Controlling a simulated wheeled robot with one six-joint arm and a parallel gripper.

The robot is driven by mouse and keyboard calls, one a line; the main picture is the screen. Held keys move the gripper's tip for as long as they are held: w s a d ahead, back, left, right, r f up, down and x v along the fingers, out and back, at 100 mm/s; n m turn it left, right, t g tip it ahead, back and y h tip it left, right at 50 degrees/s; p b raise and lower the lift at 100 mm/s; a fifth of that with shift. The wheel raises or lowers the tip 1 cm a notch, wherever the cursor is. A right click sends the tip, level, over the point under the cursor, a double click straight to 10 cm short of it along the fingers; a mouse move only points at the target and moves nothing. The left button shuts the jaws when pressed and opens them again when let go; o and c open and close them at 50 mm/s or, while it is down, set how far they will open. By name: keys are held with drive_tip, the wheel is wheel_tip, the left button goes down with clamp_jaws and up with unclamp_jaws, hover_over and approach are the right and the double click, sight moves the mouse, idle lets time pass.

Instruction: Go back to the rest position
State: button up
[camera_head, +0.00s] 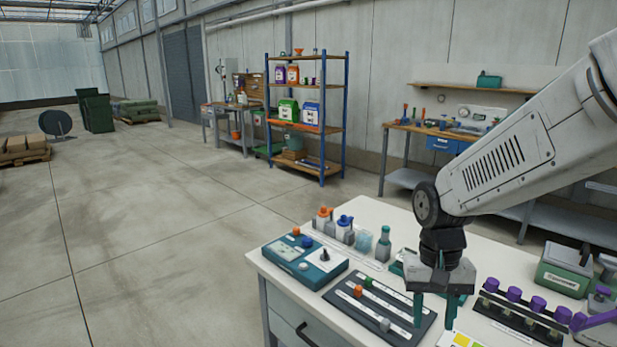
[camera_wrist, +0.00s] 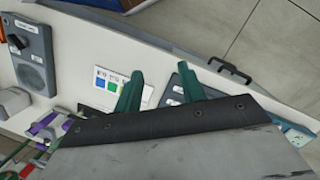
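In the wrist view the gripper (camera_wrist: 158,90) also shows as two separate fingers, with a white card with coloured squares (camera_wrist: 105,85) behind the left one. Whether the fingertips touch anything below cannot be told.
A teal control box (camera_head: 305,262) and several small bottles (camera_head: 385,243) stand at the bench's left and back. A rack with purple knobs (camera_head: 515,310) and a green device (camera_head: 565,268) are on the right. A shelf unit (camera_head: 308,115) stands behind.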

drive_tip(key=s+d+r+n+t, duration=0.1)
drive_tip(key=s+d+r, duration=0.1)
drive_tip(key=s+r, duration=0.3)
drive_tip(key=s+d+r+n+t, duration=0.1)
drive_tip(key=s+r, duration=0.4)
drive_tip(key=s, duration=0.6)
drive_tip(key=shift+s+d+r+t, duration=0.4)
drive_tip(key=shift+d+t, duration=0.15)
drive_tip(key=shift+t, duration=0.25)
idle(1.4)
